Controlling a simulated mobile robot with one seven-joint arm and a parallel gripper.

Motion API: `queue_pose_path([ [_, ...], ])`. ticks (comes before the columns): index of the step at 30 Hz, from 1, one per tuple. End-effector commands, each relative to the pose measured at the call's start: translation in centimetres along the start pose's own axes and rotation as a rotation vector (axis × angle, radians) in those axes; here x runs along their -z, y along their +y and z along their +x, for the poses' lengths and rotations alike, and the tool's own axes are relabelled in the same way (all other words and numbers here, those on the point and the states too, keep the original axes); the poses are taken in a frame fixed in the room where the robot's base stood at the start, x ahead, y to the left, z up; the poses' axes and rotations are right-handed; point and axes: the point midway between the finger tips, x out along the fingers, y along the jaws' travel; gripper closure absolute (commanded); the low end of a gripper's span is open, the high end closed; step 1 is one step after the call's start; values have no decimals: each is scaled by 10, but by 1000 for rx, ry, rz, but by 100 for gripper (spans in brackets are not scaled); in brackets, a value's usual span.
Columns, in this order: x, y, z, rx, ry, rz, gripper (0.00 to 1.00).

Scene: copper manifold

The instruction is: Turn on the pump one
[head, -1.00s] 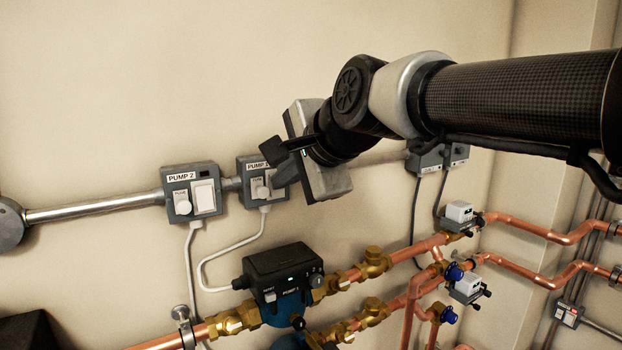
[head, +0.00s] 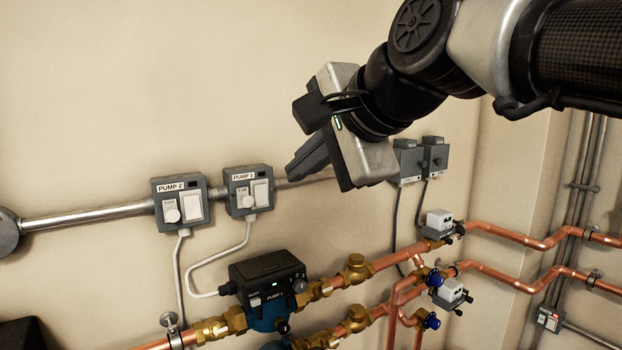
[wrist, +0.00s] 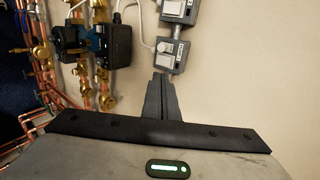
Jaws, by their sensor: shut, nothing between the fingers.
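The PUMP 1 switch box (head: 249,190) is a grey box on the wall with a white label, a round knob on its left and a white rocker on its right. It also shows in the wrist view (wrist: 168,54), just beyond my fingertips. My gripper (head: 291,172) is shut and empty, to the right of the PUMP 1 box in the head view. I cannot tell the exact gap to the wall. The rocker's on or off position is too small to tell.
The PUMP 2 switch box (head: 180,203) is left of PUMP 1. A black pump unit (head: 268,278) sits on copper pipes below. Two grey boxes (head: 434,155) are on the wall to the right. The wall above the switches is bare.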

Motion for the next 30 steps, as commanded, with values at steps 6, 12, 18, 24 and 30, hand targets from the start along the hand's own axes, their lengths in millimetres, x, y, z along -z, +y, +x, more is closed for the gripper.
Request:
queue_pose_path([
  [6, 0, 0, -7, -2, 0, 0, 100],
  [12, 0, 0, -7, -2, 0, 0, 100],
  [18, 2, 0, -8, -25, 0, 1, 100],
  [24, 5, 12, -3, -49, 1, 1, 100],
  [30, 5, 16, -1, -49, 1, -1, 100],
])
